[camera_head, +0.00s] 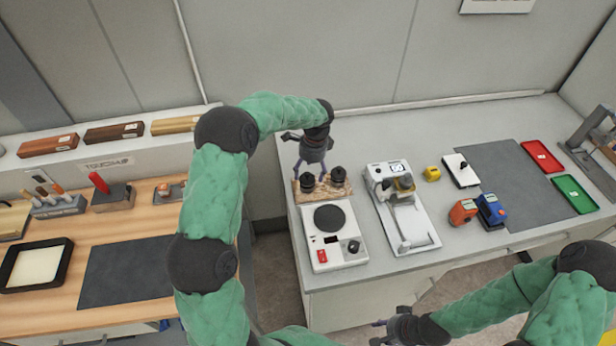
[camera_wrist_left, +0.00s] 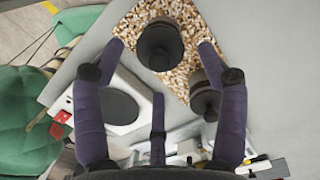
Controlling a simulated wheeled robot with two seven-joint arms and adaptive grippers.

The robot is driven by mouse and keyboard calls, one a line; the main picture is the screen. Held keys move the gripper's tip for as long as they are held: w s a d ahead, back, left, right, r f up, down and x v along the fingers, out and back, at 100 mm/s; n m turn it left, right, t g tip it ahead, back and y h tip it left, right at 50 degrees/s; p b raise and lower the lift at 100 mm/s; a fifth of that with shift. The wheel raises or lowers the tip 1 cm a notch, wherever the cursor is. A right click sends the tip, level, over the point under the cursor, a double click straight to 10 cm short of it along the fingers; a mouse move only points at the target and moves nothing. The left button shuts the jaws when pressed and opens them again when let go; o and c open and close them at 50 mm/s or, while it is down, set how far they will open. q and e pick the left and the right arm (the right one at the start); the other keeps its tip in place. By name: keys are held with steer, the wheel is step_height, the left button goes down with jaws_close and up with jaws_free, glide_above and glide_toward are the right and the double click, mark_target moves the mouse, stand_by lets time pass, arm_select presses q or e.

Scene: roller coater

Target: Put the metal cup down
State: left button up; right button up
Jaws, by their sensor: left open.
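Two dark, round, cup-like pieces stand on a speckled board (camera_head: 322,193); I cannot tell whether either is the metal cup. One piece (camera_head: 307,183) is on the left and the other (camera_head: 337,175) on the right. In the left wrist view one piece (camera_wrist_left: 160,45) lies between my spread fingers, and the other (camera_wrist_left: 205,98) sits close to the right finger. My left gripper (camera_head: 312,168) is open above the board, also seen in its wrist view (camera_wrist_left: 160,70), and holds nothing visible. My right gripper (camera_head: 385,328) is low, in front of the bench; its fingers are unclear.
A white hotplate (camera_head: 345,250) stands in front of the board. A white roller device (camera_head: 412,230) is to its right. A yellow piece (camera_head: 432,173), red and blue tools (camera_head: 490,210), a grey mat (camera_head: 540,170) and red and green trays (camera_head: 574,194) lie further right.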

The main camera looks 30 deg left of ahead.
mark_target(312, 179)
arm_select(q)
step_height(312, 179, up, 7)
steer(key=shift+w+d+p, duration=0.2)
steer(key=shift+d+p, duration=0.15)
steer(key=shift+p, duration=0.05)
